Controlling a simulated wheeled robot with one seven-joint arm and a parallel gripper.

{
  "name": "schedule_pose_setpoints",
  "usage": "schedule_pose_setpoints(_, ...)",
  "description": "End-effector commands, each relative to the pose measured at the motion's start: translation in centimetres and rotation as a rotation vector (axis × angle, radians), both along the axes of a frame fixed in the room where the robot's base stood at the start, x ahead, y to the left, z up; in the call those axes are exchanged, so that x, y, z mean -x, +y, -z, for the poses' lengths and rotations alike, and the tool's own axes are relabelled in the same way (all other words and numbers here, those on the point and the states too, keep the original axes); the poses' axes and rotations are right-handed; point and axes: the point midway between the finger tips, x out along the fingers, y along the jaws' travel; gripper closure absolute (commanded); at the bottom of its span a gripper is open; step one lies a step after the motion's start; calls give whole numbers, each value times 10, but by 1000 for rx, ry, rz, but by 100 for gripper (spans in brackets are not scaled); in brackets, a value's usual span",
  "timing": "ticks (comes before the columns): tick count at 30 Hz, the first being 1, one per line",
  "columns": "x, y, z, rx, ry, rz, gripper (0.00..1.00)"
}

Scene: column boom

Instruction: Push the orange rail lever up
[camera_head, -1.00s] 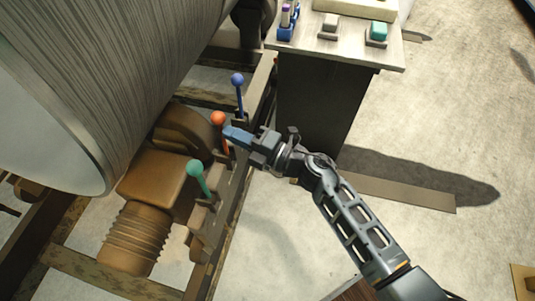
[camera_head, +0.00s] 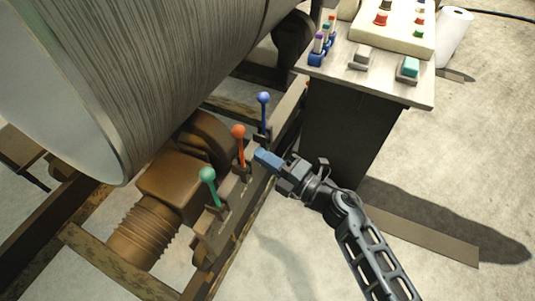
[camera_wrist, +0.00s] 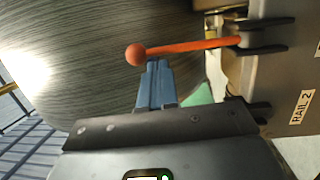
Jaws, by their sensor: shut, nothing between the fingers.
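The orange rail lever has a ball knob (camera_head: 239,131) and stands roughly upright on the rail in the head view, between a green and a blue lever. In the wrist view the lever (camera_wrist: 190,46) runs sideways, with its ball at the left and its bracket at the right. My gripper (camera_head: 258,156) is shut and empty, its blue fingers just right of the lever and a little below the ball in the head view. In the wrist view the fingertips (camera_wrist: 155,64) are by the lever near the ball. I cannot tell whether they touch.
The green lever (camera_head: 208,174) and blue lever (camera_head: 263,98) stand on either side. A large metal drum (camera_head: 150,70) lies behind them. A control table (camera_head: 420,90) with buttons stands at the upper right. A "RAIL 2" label (camera_wrist: 302,107) shows by the lever bracket. Open floor lies to the right.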

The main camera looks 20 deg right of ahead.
Motion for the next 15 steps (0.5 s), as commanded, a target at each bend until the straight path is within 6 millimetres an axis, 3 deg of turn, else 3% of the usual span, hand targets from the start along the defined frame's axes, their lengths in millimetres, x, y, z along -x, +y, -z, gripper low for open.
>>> schedule_pose_setpoints(15,62,-44,2,3,4,5,100)
